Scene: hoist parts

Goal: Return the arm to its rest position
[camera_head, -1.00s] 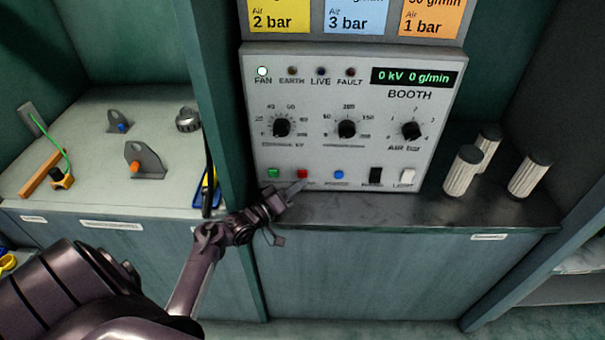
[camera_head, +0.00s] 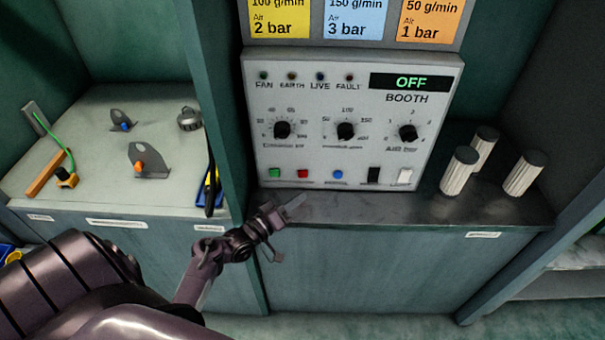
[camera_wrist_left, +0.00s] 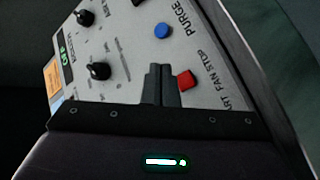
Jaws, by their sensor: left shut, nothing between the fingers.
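My left gripper (camera_head: 294,203) is shut and empty. In the head view it is just in front of the booth control panel (camera_head: 440,90), below and beside the red button (camera_head: 303,173). The panel display (camera_head: 411,82) reads OFF, and the FAN lamp (camera_head: 263,76) is unlit. In the left wrist view the closed fingers (camera_wrist_left: 162,84) point toward the panel, close to the red button (camera_wrist_left: 187,80) labelled FAN STOP. The blue button (camera_wrist_left: 162,31) lies farther off. Whether the fingers touch the panel is unclear. My right gripper is not in view.
Several ribbed filter cylinders (camera_head: 459,172) stand on the dark ledge (camera_head: 340,207) right of the panel. A divider post (camera_head: 228,110) separates it from the left bench (camera_head: 95,180), which holds brackets (camera_head: 147,161) and a green-wired part (camera_head: 66,176). Space in front of the cabinet (camera_head: 370,270) looks clear.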

